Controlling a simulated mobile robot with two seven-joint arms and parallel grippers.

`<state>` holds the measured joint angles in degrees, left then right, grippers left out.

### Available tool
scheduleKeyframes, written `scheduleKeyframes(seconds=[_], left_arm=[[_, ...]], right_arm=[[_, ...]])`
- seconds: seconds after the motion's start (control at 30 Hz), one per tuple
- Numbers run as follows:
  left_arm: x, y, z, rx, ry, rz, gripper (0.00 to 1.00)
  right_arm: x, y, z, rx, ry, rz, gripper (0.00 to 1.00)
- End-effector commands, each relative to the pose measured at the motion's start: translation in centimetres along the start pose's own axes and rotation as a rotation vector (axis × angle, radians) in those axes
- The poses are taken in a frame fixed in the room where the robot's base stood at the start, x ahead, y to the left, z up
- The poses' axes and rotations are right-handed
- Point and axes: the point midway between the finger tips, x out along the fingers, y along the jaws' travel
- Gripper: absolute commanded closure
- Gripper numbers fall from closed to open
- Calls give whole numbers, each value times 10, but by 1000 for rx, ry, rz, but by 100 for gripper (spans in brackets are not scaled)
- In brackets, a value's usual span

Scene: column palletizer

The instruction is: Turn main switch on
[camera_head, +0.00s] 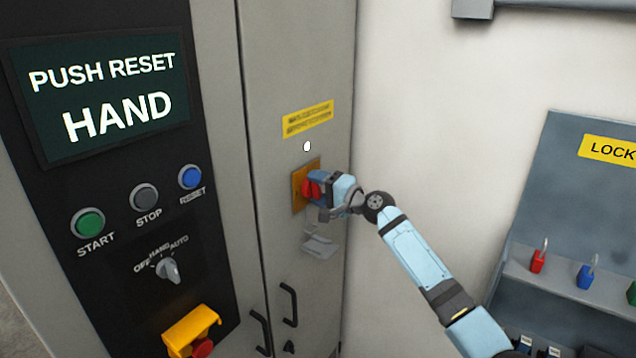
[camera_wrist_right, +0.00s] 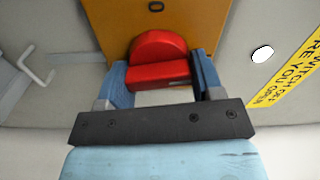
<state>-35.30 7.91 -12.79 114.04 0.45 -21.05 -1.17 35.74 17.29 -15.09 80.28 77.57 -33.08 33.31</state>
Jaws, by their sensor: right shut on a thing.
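The main switch has a red handle (camera_head: 311,190) on a yellow-orange plate (camera_head: 298,188), mounted on the grey cabinet door. In the right wrist view the red handle (camera_wrist_right: 157,60) sits between the two blue fingers, against the orange plate (camera_wrist_right: 110,22). My right gripper (camera_head: 318,186) is at the plate and shut on the red handle. The gripper hides part of the handle in the head view. My left gripper is not in view.
A yellow label (camera_head: 307,120) is above the switch and a grey bracket (camera_head: 318,245) below it. Black door handles (camera_head: 289,304) are lower down. A control panel with START (camera_head: 88,223) is at left. A lockout board (camera_head: 590,190) hangs at right.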

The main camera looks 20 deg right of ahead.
Motion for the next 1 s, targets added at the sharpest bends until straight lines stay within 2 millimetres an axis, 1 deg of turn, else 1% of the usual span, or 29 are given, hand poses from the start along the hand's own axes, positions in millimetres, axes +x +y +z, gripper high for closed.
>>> scheduleKeyframes(seconds=[0.1, 0.33, 0.87, 0.9, 0.97, 1.0], left_arm=[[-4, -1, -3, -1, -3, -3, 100], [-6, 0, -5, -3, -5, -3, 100], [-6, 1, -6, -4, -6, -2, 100], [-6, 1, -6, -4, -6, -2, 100], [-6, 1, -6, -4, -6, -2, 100], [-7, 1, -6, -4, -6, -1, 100]], right_arm=[[0, -1, 0, 61, 1, -1, 63], [0, 0, 0, 130, 1, -1, 63], [0, 0, 0, 148, 1, -1, 63], [0, 0, 0, 148, 1, -1, 30], [0, 0, 0, 148, 1, -1, 16], [0, 0, 0, 148, 1, -1, 16]])
